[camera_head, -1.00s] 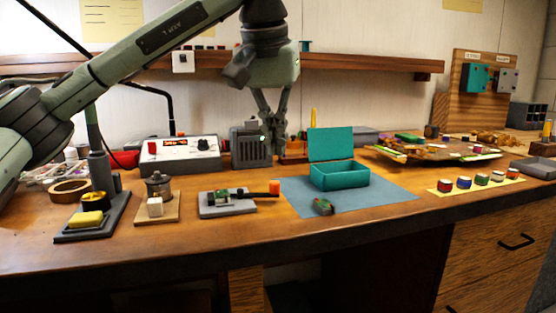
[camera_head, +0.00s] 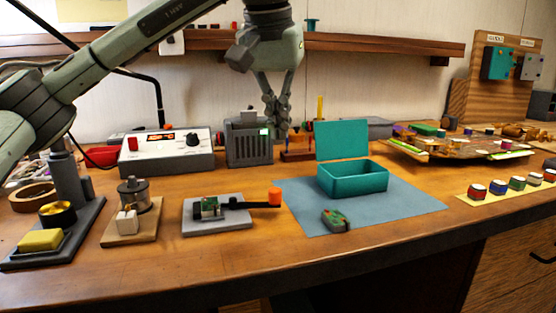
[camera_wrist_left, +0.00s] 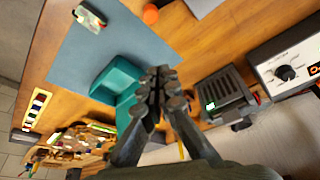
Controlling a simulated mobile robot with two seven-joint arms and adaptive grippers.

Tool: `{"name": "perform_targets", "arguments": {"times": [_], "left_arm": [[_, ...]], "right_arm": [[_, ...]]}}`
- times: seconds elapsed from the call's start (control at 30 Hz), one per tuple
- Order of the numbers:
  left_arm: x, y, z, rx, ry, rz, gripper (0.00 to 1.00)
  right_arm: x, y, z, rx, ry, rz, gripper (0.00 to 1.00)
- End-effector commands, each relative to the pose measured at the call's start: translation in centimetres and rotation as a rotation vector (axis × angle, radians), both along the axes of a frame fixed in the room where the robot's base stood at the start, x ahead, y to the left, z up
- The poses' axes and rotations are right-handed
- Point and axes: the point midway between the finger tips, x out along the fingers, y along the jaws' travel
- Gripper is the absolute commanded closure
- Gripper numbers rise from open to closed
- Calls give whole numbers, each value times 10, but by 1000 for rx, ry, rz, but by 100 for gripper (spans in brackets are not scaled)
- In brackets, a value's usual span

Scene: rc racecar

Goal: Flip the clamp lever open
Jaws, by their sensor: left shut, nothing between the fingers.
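The clamp (camera_head: 212,209) sits on a light grey plate on the bench, left of the blue mat. Its dark lever (camera_head: 245,205) lies level and points right, ending in an orange knob (camera_head: 275,196). A small green board part sits in the clamp. My left gripper (camera_head: 283,134) hangs above the back of the bench, behind and above the knob, pointing down. It is shut and empty, touching nothing that I can see. In the left wrist view its fingertips (camera_wrist_left: 156,78) are together, and the orange knob (camera_wrist_left: 151,14) shows at the top edge. My right gripper is not in view.
A teal open box (camera_head: 352,178) and a small green and red part (camera_head: 335,220) are on the blue mat (camera_head: 400,207). A grey device (camera_head: 249,142) stands close to my gripper. A meter box (camera_head: 165,153) is behind the clamp. The bench front is clear.

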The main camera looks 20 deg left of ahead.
Motion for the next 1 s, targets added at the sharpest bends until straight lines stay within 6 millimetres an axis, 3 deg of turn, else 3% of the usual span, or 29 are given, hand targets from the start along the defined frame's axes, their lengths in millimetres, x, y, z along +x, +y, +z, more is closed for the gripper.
{"name": "perform_targets", "arguments": {"times": [0.17,0.5,0.73,1.0], "left_arm": [[8,1,-24,0,3,1,100],[31,2,-92,0,4,1,100],[1,0,-91,1,-1,-2,100],[-8,0,-91,1,0,0,100]], "right_arm": [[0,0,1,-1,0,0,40],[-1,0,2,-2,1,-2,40],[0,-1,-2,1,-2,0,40],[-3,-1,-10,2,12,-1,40]]}}
